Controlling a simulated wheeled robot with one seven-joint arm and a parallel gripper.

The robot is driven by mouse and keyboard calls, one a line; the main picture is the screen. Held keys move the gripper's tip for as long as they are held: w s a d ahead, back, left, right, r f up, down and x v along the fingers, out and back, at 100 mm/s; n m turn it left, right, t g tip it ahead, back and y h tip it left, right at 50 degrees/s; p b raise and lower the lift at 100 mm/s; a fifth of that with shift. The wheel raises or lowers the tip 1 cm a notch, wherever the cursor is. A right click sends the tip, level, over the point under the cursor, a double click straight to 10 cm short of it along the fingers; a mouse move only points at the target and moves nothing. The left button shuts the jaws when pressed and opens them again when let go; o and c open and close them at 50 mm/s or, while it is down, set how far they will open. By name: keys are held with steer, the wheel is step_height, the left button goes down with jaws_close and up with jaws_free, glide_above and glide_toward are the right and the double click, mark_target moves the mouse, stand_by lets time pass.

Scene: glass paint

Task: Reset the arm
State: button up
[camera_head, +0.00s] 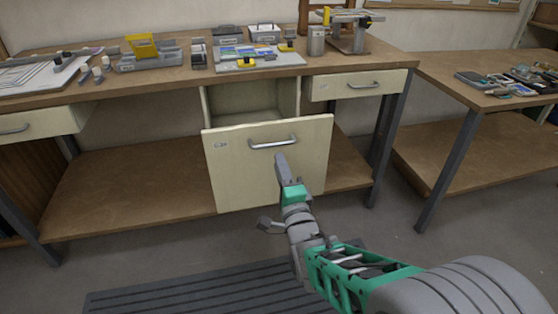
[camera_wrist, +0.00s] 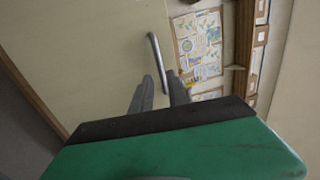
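My gripper (camera_head: 281,160) is just in front of the pulled-out middle drawer, its tips slightly below the metal handle (camera_head: 273,142). The drawer's cream front (camera_head: 245,175) faces me, with a small label at its upper left. In the wrist view, the two grey fingers (camera_wrist: 158,88) stand apart. The handle (camera_wrist: 155,55) shows beyond and between them against the drawer front (camera_wrist: 95,60). Nothing is held that I can see. I cannot tell whether a finger touches the handle. The part of the drawer inside that shows looks empty; its bottom is hidden.
The workbench (camera_head: 300,75) carries trays, boxes and tools along its back. A right drawer (camera_head: 357,85) and a left drawer (camera_head: 40,122) flank the open one. A side table (camera_head: 440,72) with small items stands at right. A dark ribbed mat (camera_head: 200,293) lies on the floor.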

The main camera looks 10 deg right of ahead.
step_height(320, 180, up, 8)
steer(key=s+n+g+p, duration=0.2)
steer(key=n+g+p, duration=0.6)
steer(key=p, duration=0.6)
steer(key=s+r+n+g+p, duration=0.4)
steer(key=s+n+p, duration=0.1)
steer(key=s, duration=0.3)
steer(key=s+r+n+g+p, duration=0.3)
steer(key=s+n+g+p, duration=0.2)
steer(key=s, duration=0.3)
steer(key=shift+s+a+r+p, duration=0.15)
steer(key=shift+s+r+p, duration=0.2)
steer(key=shift+p, duration=0.05)
steer(key=shift+s, duration=0.1)
